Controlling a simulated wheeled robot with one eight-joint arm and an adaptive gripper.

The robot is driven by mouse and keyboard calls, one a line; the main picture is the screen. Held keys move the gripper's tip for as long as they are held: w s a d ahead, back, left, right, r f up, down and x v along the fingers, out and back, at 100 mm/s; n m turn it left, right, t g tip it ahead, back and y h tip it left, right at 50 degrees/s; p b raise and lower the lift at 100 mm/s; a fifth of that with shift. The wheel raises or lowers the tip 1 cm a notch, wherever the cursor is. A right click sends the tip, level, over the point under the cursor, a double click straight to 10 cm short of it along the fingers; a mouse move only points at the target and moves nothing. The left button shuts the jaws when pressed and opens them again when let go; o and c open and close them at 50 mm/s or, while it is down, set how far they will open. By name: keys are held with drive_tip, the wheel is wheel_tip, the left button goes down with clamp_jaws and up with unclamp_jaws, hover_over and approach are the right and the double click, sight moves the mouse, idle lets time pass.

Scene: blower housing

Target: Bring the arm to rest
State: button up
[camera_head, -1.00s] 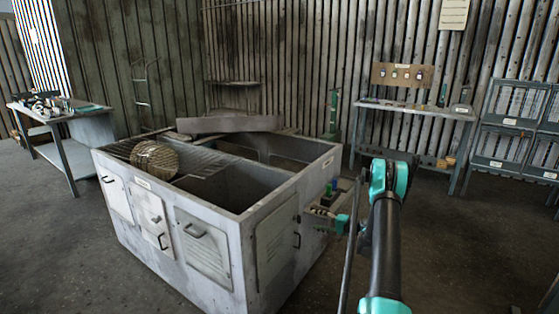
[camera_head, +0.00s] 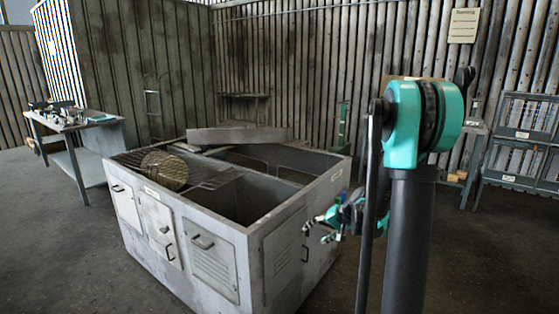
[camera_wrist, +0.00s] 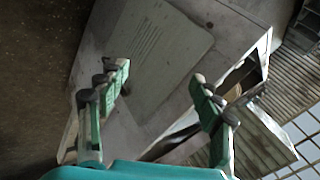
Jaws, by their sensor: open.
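My arm rises on the right in the head view, with a teal joint at its top. My gripper (camera_head: 318,229) hangs beside the right side of the grey metal housing (camera_head: 195,236), partly hidden behind my own arm. In the wrist view my gripper (camera_wrist: 158,75) has its two green fingers spread wide, with nothing between them. The housing's louvred side panel (camera_wrist: 155,45) lies beyond the fingers. I cannot tell the exact gap between fingers and housing, and no contact shows.
The housing has an open top with a wire grate (camera_head: 205,174), a round mesh part (camera_head: 165,170) and a grey slab (camera_head: 238,137) at its back. A workbench (camera_head: 80,125) stands at the left and bin racks (camera_head: 525,135) at the right. Floor at the front left is clear.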

drive_tip(key=s+d+n+h, duration=0.1)
drive_tip(key=s+d+h, duration=0.1)
drive_tip(key=s, duration=1.2)
drive_tip(key=s+d+f+n+h, duration=0.1)
drive_tip(key=s+d+n+h, duration=0.1)
drive_tip(key=s, duration=1.1)
drive_tip(key=shift+s+d+g+h, duration=0.4)
drive_tip(key=shift+d+h, duration=0.1)
drive_tip(key=shift+h, duration=0.7)
drive_tip(key=shift+w, duration=0.1)
drive_tip(key=shift+c, duration=0.4)
